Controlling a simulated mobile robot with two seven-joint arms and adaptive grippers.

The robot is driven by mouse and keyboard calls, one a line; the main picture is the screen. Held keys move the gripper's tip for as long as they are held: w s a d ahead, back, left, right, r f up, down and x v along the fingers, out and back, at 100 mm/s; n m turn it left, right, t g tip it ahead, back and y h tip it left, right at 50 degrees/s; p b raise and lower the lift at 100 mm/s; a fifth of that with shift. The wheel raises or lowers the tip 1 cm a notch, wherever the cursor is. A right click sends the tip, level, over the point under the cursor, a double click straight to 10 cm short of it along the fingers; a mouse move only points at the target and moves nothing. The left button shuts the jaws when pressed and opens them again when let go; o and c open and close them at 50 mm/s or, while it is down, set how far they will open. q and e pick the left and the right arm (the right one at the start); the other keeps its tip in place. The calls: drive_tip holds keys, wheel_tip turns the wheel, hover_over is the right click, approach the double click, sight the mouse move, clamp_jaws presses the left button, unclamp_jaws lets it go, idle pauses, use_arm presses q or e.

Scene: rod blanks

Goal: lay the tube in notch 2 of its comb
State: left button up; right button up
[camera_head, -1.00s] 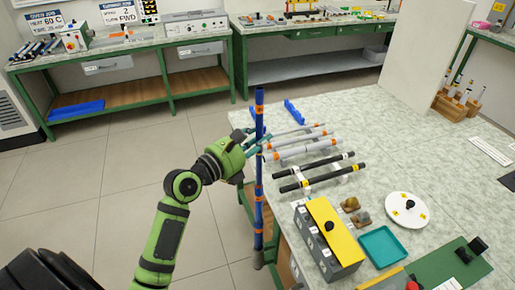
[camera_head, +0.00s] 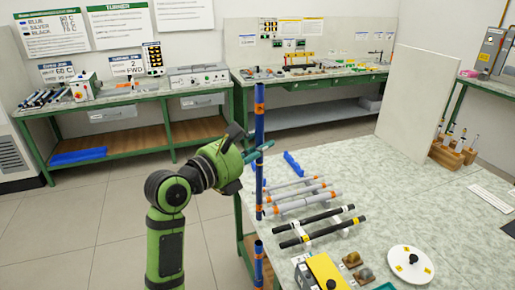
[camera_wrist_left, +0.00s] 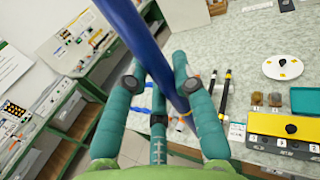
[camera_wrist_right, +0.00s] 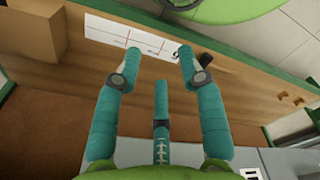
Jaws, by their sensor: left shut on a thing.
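A blue tube (camera_head: 260,130) with orange bands is upright at the left edge of the bench. In the left wrist view the tube (camera_wrist_left: 148,50) runs between the fingers (camera_wrist_left: 163,88). A blue comb (camera_head: 293,164) is on the bench just right of the tube, its notches too small to tell apart. A second blue tube (camera_head: 258,264) stands below the held one, its lower part out of view. My right gripper (camera_wrist_right: 157,68) is open and empty before a brown wooden surface.
Silver tubes (camera_head: 313,202) and black rods (camera_head: 320,230) lie on pale combs nearer on the bench (camera_head: 390,185). A yellow-topped box (camera_head: 326,271) and a white disc (camera_head: 408,263) are at the front. A pale upright panel (camera_head: 412,100) stands behind.

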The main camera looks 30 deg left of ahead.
drive_tip(key=shift+r, duration=0.3)
